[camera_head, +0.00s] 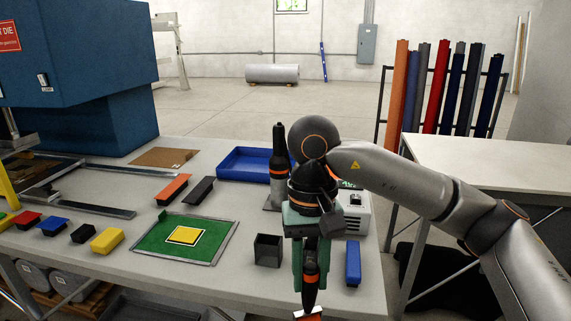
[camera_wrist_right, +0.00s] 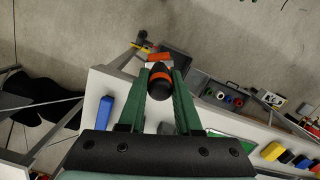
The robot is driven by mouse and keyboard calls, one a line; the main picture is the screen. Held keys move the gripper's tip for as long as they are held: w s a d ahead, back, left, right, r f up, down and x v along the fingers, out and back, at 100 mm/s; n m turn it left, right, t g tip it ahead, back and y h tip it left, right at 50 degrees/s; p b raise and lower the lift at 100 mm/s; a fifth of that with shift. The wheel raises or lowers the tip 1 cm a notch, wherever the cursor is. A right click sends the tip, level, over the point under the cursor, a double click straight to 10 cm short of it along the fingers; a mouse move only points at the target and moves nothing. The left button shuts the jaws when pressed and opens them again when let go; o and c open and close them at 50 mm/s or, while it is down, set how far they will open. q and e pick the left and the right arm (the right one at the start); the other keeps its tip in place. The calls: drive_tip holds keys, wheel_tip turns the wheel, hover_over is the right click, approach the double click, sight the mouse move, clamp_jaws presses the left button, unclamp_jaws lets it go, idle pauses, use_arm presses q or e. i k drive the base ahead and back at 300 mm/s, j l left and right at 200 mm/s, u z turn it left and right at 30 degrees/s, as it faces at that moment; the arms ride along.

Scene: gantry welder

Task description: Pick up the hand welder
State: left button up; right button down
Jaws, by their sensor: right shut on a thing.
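The hand welder (camera_head: 310,272), a dark tool with an orange band and a narrow lower end, is held upright in my right gripper (camera_head: 311,284) near the table's front edge. In the right wrist view, the green fingers (camera_wrist_right: 162,90) are shut on both sides of the welder's black body (camera_wrist_right: 160,88). An orange and white piece (camera_wrist_right: 159,59) shows just past the welder; whether it is joined to it I cannot tell. The gripper hides part of the welder in the head view. My left gripper is not in view.
The white table (camera_head: 205,262) holds a green tray (camera_head: 152,243), a black open box (camera_head: 268,250), a blue block (camera_head: 353,262) and a blue bin (camera_head: 240,163). A dark tool with an orange ring (camera_head: 278,165) stands behind. An open grey case (camera_wrist_right: 222,94) is below the edge.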

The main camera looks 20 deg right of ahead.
sight(278, 163)
drive_tip(key=l+u, duration=0.1)
drive_tip(key=l, duration=0.3)
drive_tip(key=k+l+u, duration=0.1)
drive_tip(key=l, duration=0.25)
drive_tip(key=l+u, duration=0.15)
drive_tip(key=l, duration=0.6)
drive_tip(key=k+l+u, duration=0.2)
drive_tip(key=l, duration=0.55)
drive_tip(key=i+l+u, duration=0.1)
drive_tip(key=l+u, duration=0.25)
drive_tip(key=l, duration=1.2)
drive_tip(key=i+l+u, duration=0.1)
drive_tip(key=l, duration=0.25)
drive_tip(key=i+l+u, duration=0.1)
drive_tip(key=i+l, duration=0.2)
drive_tip(key=k+l+u, duration=0.1)
drive_tip(key=l, duration=0.35)
drive_tip(key=k+l+u, duration=0.1)
drive_tip(key=k, duration=0.3)
